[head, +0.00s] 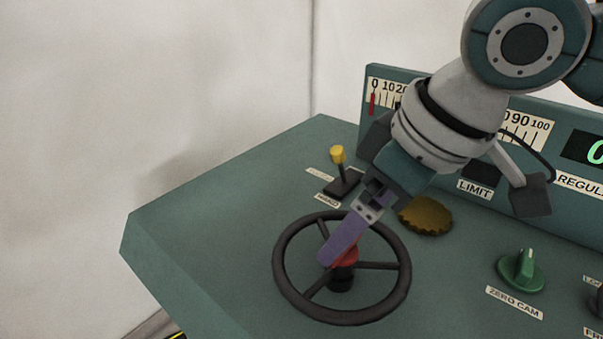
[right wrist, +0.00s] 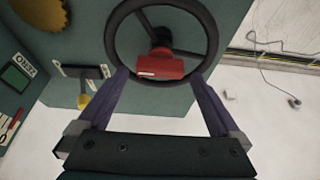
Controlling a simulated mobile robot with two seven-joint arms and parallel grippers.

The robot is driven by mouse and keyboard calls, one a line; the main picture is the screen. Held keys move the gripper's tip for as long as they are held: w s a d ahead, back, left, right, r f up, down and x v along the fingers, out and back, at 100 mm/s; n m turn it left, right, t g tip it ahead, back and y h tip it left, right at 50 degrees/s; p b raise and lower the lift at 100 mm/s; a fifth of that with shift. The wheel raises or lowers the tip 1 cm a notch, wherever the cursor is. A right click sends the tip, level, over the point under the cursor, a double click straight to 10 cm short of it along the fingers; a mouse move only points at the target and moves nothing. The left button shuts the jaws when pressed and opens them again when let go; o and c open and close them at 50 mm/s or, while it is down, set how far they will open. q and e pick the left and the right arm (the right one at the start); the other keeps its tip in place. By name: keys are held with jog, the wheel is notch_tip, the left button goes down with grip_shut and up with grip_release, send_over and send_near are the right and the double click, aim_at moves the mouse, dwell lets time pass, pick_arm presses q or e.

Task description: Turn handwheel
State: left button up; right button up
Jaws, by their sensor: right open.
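The black handwheel (head: 284,277) is mounted on the green console and has several spokes. A red piece (head: 346,257) sits at its hub. My right gripper (head: 328,256) comes down from the upper right over the wheel, its purple fingers covering part of the rim and hub. In the right wrist view the right gripper (right wrist: 157,76) is open, with one finger on each side of the red piece (right wrist: 158,70) and a gap around it. The handwheel (right wrist: 113,42) shows there too, its near rim between the fingers. Contact cannot be told. My left gripper is not in view.
A yellow-tipped lever (head: 338,156) stands behind the wheel. A brown-yellow scalloped knob (head: 428,216) is right of the gripper. A green knob (head: 521,269) is further right. The gauge panel (head: 375,76) rises behind. Left of the console is free.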

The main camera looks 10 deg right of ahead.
jog(key=shift+x, duration=1.15)
jog(key=shift+c, duration=0.2)
grip_shut()
